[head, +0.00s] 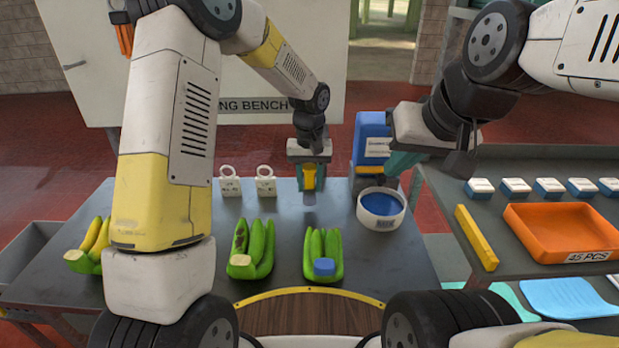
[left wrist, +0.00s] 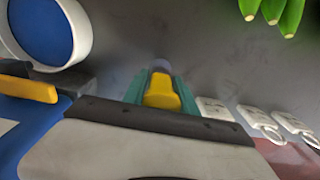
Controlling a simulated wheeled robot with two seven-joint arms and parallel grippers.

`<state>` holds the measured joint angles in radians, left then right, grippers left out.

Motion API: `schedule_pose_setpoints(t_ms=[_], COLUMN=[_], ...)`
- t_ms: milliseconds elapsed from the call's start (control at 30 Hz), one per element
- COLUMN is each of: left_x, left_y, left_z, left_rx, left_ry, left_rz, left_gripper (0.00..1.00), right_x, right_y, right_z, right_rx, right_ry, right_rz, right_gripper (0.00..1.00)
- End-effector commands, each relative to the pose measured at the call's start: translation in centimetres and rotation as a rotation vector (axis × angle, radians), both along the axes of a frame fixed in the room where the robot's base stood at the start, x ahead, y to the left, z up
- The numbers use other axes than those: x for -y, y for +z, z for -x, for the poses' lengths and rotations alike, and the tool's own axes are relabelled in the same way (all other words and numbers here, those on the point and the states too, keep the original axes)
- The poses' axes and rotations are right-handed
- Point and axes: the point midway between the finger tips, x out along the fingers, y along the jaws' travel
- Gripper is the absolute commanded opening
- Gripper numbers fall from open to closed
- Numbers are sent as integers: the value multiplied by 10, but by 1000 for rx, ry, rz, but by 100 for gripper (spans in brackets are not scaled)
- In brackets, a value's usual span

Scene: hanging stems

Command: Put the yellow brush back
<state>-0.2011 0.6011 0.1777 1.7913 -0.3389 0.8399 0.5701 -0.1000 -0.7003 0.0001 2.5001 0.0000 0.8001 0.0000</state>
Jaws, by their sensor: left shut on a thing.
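The yellow brush (head: 310,177) is held in my left gripper (head: 309,178), above the grey bench. My right gripper (head: 412,165) is at the right, above and beside the tub. One teal finger shows; its jaw opening is hidden.
A blue container (head: 371,140) stands behind the tub. Green banana hands (head: 252,250) lie in front, one with a blue patch (head: 324,267). An orange tray (head: 565,230) and a yellow bar (head: 477,238) are on the right table.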

Motion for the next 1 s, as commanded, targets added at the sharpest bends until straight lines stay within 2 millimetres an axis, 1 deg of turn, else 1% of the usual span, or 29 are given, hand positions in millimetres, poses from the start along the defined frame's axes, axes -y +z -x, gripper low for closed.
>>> schedule_pose_setpoints(t_ms=[33, 100, 167, 500, 533, 633, 900, 1000], left_x=[-1, 0, 0, 0, 0, 0, 0, 0], left_y=[-9, -19, -24, -27, -28, -27, -27, -24], left_z=[1, 1, 1, 0, 0, 0, 0, 0], left_rx=[-4, -4, -3, -1, -1, -1, -1, 0], left_ry=[0, 0, 0, 0, 1, 1, 1, 1], left_rz=[-2, -1, -1, 0, 0, 0, 0, 0], left_gripper=[0, 0, 0, 0, 35, 55, 55, 55], right_x=[0, 0, 0, 0, 0, 0, 0, 0], right_y=[0, 0, 0, 0, 0, 0, 0, 0], right_z=[0, 0, 0, 0, 0, 0, 0, 0], right_rx=[0, 0, 0, 0, 0, 0, 0, 0], right_ry=[0, 0, 0, 0, 0, 0, 0, 0], right_rz=[0, 0, 0, 0, 0, 0, 0, 0], right_gripper=[0, 0, 0, 0, 0, 0, 0, 0])
